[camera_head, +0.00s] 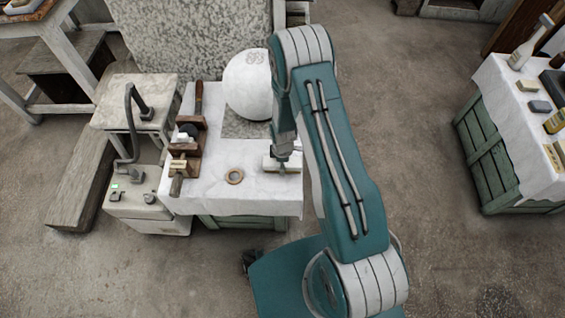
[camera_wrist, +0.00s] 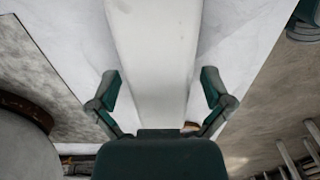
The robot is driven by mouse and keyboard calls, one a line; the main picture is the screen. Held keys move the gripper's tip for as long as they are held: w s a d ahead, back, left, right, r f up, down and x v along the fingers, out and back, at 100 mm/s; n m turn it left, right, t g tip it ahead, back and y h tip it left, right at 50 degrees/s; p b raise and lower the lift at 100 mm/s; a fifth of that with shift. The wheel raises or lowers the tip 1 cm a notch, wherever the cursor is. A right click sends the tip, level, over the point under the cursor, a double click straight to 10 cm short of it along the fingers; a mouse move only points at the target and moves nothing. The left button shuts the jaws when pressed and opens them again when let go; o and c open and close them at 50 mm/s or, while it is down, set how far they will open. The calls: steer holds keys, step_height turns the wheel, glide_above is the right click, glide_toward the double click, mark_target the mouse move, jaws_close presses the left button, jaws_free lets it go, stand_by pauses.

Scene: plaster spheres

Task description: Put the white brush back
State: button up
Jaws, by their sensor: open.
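The white brush seems to be the pale block (camera_head: 283,164) at the front right of the white-clothed table (camera_head: 210,203). My gripper (camera_head: 284,150) is over it, pointing down. In the wrist view a broad, smooth white piece (camera_wrist: 155,60) runs from the top edge down between my open fingers (camera_wrist: 161,85). It looks like the same object, with a gap to each finger. A brown wooden rack (camera_head: 187,148) stands along the table's left side and holds tools. My arm hides part of the table's right side.
A white plaster sphere (camera_head: 247,86) stands at the back of the table. A lamp stand (camera_head: 132,122) is to the left. A second clothed crate table (camera_head: 505,120) with bottles and blocks is at the right.

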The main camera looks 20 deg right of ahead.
steer(key=shift+r, duration=0.1)
steer(key=s+r+m+t, duration=0.1)
steer(key=s+r+m, duration=0.15)
steer(key=r, duration=1.55)
steer(key=s+r+m+t, duration=0.2)
steer(key=r+m, duration=0.2)
steer(key=r, duration=1.3)
steer(key=s+r+m+t, duration=0.2)
steer(key=s+r+m, duration=0.6)
steer(key=s+r, duration=0.5)
steer(key=s, duration=0.3)
steer(key=shift+s+r+t, duration=0.2)
steer(key=shift+r+t, duration=0.05)
steer(key=shift+t, duration=0.05)
steer(key=shift+a, duration=0.1)
